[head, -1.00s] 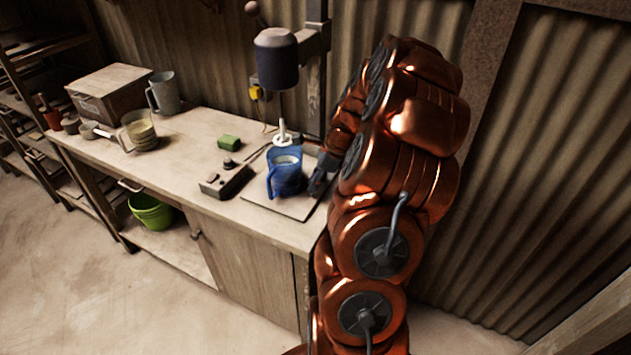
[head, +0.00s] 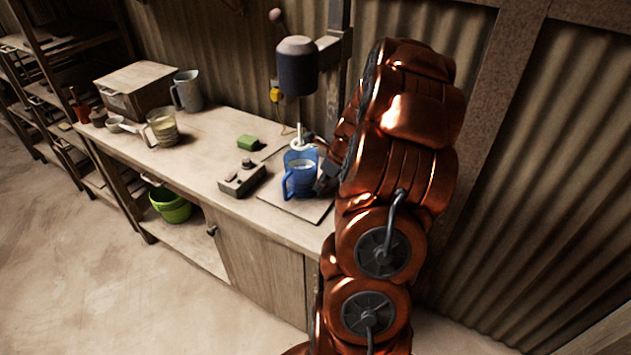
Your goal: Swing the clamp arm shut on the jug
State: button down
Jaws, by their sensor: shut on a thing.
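The blue jug (head: 299,178) stands upright on a thin board on the bench, with pale contents and its handle toward the left. A white piece (head: 299,142) rises at its top, below the dark press head (head: 297,66). My gripper (head: 325,178) is close to the jug's right side, partly hidden by my own copper arm. It is shut on a dark part there, apparently the clamp arm, but the grip and the clamp arm's outline are too small and covered to make out. I cannot tell whether the clamp arm touches the jug.
A control box (head: 242,178) and a green block (head: 248,142) lie left of the jug. A glass jug (head: 163,130), a grey pitcher (head: 187,92) and a wooden box (head: 135,88) stand farther left. The press column (head: 338,60) stands behind. Floor left of the bench is clear.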

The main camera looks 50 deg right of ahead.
jog(key=shift+w, duration=0.1)
jog(key=c, duration=1.1)
grip_release()
jog(key=shift+o, duration=0.2)
jog(key=v, duration=1.2)
jog(key=shift+c, duration=0.2)
